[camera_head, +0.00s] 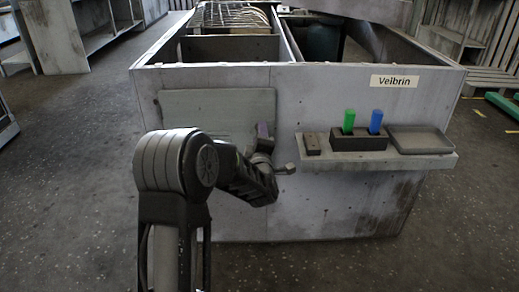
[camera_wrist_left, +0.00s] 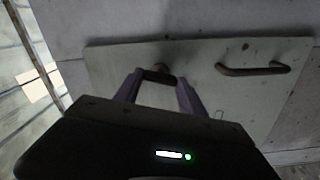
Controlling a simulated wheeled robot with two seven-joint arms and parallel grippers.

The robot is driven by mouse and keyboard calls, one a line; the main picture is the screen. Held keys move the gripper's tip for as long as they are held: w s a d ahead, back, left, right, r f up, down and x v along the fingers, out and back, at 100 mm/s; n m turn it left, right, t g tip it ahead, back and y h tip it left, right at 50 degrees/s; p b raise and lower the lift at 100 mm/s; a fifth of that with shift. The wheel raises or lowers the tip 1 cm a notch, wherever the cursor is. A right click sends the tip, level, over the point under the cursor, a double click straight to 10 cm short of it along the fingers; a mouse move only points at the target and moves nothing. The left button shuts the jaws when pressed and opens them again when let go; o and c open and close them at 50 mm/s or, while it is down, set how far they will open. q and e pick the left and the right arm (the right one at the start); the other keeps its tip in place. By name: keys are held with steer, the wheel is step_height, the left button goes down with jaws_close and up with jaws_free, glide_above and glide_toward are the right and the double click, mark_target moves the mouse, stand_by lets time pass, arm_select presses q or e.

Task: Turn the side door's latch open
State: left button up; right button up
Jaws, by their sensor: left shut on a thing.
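The side door (camera_head: 218,107) is a flat grey-green panel on the front of the grey housing; it also fills much of the left wrist view (camera_wrist_left: 215,95). The latch (camera_wrist_left: 160,76) is a small dark piece near the door's edge. My left gripper (camera_wrist_left: 158,82) has its two purple fingers on either side of the latch and is shut on it. In the head view my left gripper (camera_head: 264,134) is at the door's right end, and my arm hides the latch and lower door. My right gripper is not in view.
A dark bar handle (camera_wrist_left: 252,69) sits on the door beside the latch. Right of the door, a shelf (camera_head: 375,163) holds a block with a green piece (camera_head: 348,121) and a blue piece (camera_head: 376,121), plus a shallow tray (camera_head: 420,140). A label reads "Velbrin" (camera_head: 394,82).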

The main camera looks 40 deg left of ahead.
arm_select(q)
steer(key=shift+n+b, duration=1.8)
steer(key=shift+b, duration=0.5)
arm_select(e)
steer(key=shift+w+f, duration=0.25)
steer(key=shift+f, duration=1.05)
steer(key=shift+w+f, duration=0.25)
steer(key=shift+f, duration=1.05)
arm_select(q)
steer(key=o, duration=1.4)
steer(key=shift+c, duration=0.2)
steer(key=shift+s+d, duration=0.1)
steer(key=p+v, duration=0.2)
steer(key=v, duration=0.5)
steer(key=shift+s+d, duration=0.2)
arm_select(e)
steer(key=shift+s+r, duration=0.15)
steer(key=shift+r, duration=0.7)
